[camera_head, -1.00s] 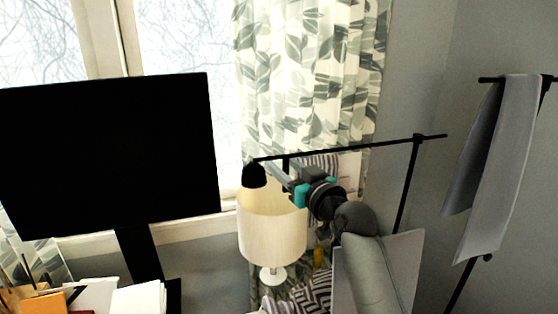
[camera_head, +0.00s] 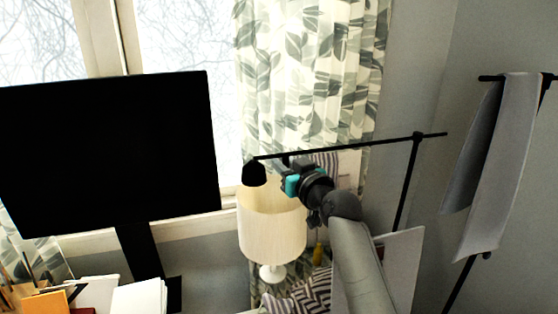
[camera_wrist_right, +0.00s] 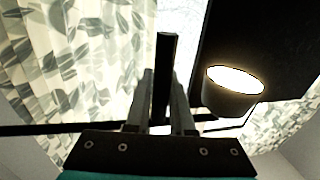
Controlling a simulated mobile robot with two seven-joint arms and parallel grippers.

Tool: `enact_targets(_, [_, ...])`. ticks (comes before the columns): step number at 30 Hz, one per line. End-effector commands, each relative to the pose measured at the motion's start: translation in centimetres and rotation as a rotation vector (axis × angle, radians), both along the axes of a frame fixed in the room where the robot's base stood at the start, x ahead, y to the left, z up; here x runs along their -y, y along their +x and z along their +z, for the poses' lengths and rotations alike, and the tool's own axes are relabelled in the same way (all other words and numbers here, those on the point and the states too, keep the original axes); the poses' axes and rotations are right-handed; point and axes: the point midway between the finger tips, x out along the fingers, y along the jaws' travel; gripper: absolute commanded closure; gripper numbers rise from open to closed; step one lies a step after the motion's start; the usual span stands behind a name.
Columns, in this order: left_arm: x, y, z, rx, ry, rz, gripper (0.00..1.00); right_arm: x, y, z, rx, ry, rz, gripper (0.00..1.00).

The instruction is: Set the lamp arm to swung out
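The wall lamp's thin black arm (camera_head: 350,148) runs roughly level from a black post (camera_head: 416,150) at the right to a small black lamp head (camera_head: 254,174) at the left, in front of the curtain. In the right wrist view the lamp head (camera_wrist_right: 232,92) glows from its open end, right of my fingers. My right gripper (camera_head: 290,168) is at the arm, a short way right of the head. In the right wrist view a short black bar (camera_wrist_right: 167,60) stands between my right gripper's fingers (camera_wrist_right: 162,95), which look closed against it. My left gripper is not in view.
A cream table lamp (camera_head: 272,230) stands just below the lamp head. A large black screen (camera_head: 110,150) is at the left before the window. A grey cloth (camera_head: 492,170) hangs on a rack at the right. Papers (camera_head: 138,297) lie at the bottom left.

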Motion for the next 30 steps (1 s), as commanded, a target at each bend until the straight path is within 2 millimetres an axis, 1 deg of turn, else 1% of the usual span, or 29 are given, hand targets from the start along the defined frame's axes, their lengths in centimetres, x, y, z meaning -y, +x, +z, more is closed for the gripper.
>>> enact_targets(1, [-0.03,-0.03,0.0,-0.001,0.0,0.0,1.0,0.0,-0.01,-0.02,0.0,0.0,0.0,0.85])
enact_targets(5, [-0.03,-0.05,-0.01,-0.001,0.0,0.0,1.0,0.0,-0.01,-0.02,0.0,0.0,0.0,1.0])
enact_targets(30, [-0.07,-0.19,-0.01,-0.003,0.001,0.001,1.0,0.03,-0.01,-0.06,-0.001,0.0,0.0,1.0])
